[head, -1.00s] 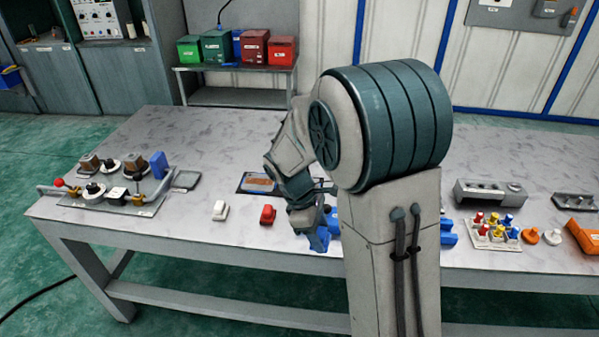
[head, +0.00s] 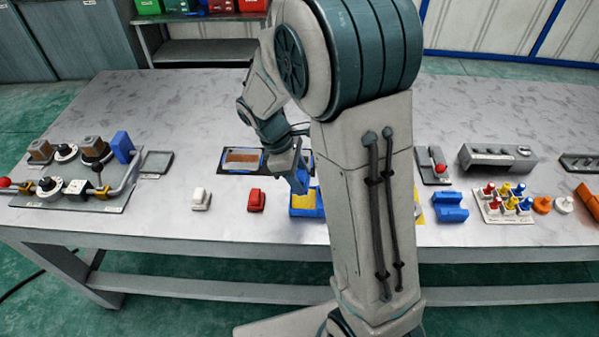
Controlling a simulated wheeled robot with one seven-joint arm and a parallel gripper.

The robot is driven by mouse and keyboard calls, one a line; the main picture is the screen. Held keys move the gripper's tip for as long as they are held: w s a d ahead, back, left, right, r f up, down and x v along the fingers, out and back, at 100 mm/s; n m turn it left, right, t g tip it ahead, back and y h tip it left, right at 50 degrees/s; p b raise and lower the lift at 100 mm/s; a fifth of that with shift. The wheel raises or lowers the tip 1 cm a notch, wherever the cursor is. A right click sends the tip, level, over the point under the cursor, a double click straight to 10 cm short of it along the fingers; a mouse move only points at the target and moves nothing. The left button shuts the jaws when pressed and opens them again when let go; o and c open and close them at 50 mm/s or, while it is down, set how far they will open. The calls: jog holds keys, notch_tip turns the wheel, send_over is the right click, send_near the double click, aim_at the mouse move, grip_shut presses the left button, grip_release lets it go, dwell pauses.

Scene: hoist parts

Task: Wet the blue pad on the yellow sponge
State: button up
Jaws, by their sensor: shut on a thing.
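The yellow sponge (head: 303,201) sits in a shallow blue tray (head: 306,212) near the middle of the table's front part, partly hidden by my arm. My gripper (head: 298,172) is shut on the blue pad (head: 299,183) and points down. The pad is at the back left part of the sponge in this view. I cannot tell whether it touches the sponge or is just above it. My fingertips are small and partly hidden.
A red block (head: 256,200) and a white block (head: 201,199) stand left of the tray. A dark-framed board (head: 242,160) lies behind. A fixture plate (head: 75,190) with levers is at the left. Blue blocks (head: 450,206) and a peg tray (head: 505,205) are at the right.

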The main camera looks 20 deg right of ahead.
aim_at(300, 199)
jog(key=shift+f+b, duration=1.45)
jog(key=shift+f, duration=1.05)
jog(key=shift+f, duration=0.25)
jog(key=shift+r, duration=0.1)
notch_tip(300, 199, up, 7)
jog(key=p, duration=0.5)
jog(key=shift+p, duration=0.35)
dwell(0.4)
